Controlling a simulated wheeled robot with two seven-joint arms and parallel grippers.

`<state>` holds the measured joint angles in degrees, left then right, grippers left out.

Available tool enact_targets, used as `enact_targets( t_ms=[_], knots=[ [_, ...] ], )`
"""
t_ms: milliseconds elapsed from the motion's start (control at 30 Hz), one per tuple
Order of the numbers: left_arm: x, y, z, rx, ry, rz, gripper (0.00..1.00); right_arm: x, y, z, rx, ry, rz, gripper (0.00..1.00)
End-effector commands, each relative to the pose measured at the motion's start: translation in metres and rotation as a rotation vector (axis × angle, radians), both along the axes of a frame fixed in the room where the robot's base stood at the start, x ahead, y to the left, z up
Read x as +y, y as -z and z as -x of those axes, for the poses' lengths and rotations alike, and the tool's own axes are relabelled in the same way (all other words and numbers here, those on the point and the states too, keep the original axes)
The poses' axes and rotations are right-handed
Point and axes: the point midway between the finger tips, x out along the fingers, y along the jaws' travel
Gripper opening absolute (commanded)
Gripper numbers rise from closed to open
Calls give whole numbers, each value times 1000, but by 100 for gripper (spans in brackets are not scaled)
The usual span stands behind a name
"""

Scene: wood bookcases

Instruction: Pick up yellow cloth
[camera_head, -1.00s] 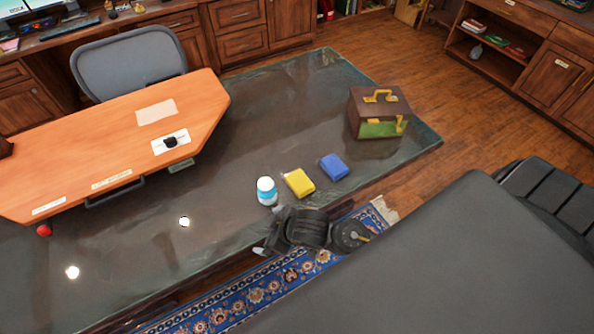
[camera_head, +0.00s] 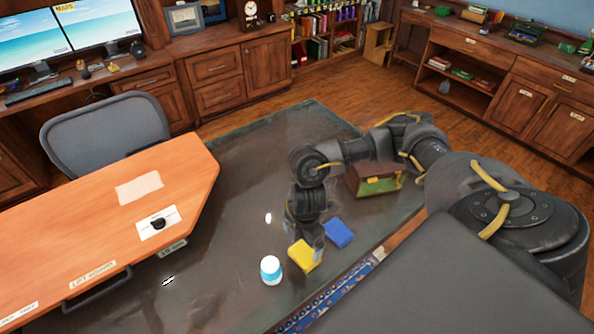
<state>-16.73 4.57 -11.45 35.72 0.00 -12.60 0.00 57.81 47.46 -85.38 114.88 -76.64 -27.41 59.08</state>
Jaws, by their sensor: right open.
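The yellow cloth (camera_head: 301,257) is a folded, block-like piece lying on the dark glossy table (camera_head: 235,165). My right gripper (camera_head: 305,242) comes in from the right and points down just over the cloth's far edge. Its jaws are open, with one finger at the right side of the cloth and the other toward its upper left. I cannot tell whether the fingers touch it. My left gripper is not in view.
A blue folded cloth (camera_head: 338,233) lies close to the right of the yellow one. A white-and-blue bottle (camera_head: 271,270) stands to its left. A brown toolbox (camera_head: 366,182) stands farther back, partly behind my arm. An orange board (camera_head: 110,210) covers the left side.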

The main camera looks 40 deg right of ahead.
Motion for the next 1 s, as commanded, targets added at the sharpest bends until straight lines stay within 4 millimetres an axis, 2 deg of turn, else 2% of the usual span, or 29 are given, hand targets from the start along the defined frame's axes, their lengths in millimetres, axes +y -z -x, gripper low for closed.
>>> enact_targets(
  t_ms=[33,100,267,600,867,1000],
  knots=[
    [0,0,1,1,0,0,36,-12,-3,-1,11,10,27,100],
    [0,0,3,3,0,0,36,-21,-5,-1,23,18,51,100],
    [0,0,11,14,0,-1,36,-25,-4,-1,32,20,63,100],
    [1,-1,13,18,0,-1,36,-24,43,0,31,21,60,100],
    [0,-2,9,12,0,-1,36,-24,51,-1,28,21,59,100],
    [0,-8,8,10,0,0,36,-24,66,-1,30,23,61,100]
  ],
)
